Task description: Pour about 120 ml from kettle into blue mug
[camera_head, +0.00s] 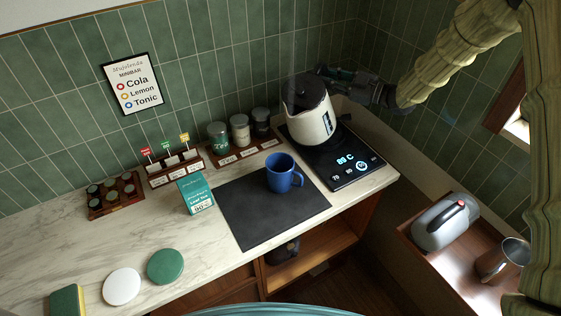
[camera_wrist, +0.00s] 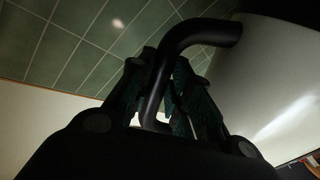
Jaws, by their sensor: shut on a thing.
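The kettle (camera_head: 308,121) is white with a black lid and a level-marked window. It is at the base plate with the lit display (camera_head: 343,168), slightly tilted in the picture; I cannot tell whether it touches the plate. My gripper (camera_head: 338,74) reaches in from the right behind it. In the wrist view my gripper (camera_wrist: 165,95) is shut on the kettle's black handle (camera_wrist: 205,33), with the white kettle body (camera_wrist: 265,85) at right. The blue mug (camera_head: 281,174) stands upright on the dark mat (camera_head: 262,222), left of and nearer than the kettle. The mug's inside looks dark; its contents cannot be told.
Three jars (camera_head: 240,131) stand in a rack behind the mat. A teal box (camera_head: 195,193) stands at the mat's left. A capsule rack (camera_head: 115,195), coasters (camera_head: 165,266) and a sponge (camera_head: 67,300) are further left. A wooden tray (camera_head: 428,257) at right holds a grey vessel (camera_head: 445,222) and metal cup (camera_head: 503,260).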

